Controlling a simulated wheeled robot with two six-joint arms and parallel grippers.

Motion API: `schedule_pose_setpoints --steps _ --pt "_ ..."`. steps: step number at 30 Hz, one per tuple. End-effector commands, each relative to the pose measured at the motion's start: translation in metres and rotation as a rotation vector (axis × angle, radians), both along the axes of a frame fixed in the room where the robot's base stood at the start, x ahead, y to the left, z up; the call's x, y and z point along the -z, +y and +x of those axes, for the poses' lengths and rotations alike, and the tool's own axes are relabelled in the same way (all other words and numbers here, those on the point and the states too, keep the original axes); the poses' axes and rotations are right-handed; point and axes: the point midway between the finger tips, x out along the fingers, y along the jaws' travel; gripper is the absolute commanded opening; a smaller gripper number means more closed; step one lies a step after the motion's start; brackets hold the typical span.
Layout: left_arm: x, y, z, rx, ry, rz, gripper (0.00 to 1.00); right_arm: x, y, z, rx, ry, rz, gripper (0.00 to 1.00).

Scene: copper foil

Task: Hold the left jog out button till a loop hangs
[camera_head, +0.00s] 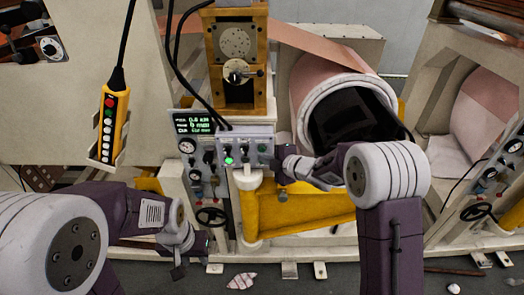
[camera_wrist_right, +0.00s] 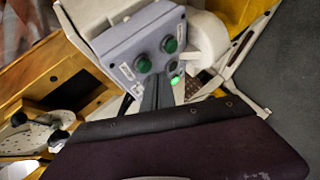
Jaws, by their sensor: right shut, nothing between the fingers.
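Contact cannot be told. My left gripper (camera_head: 182,266) hangs low at left, away from the box; its fingers are unclear.
A copper foil roll (camera_head: 308,88) is behind the box, with a foil strip (camera_head: 315,45) running above it. A display (camera_head: 194,122) stands left of the box. A yellow pendant (camera_head: 109,130) hangs at left. A yellow frame (camera_head: 300,212) lies below my right gripper.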

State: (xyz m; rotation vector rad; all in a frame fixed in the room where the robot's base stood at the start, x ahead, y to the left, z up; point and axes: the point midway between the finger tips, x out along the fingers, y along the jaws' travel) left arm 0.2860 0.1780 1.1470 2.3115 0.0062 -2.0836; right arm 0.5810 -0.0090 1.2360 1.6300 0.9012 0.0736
Motion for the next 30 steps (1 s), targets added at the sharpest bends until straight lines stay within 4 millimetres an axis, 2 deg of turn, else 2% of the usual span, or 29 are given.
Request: schedule_pose_setpoints --steps 30 --pt "-0.0030 0.0000 0.0000 0.000 0.000 0.000 0.36 -0.0003 -0.0001 0.0086 0.000 0.000 0.000 0.00"
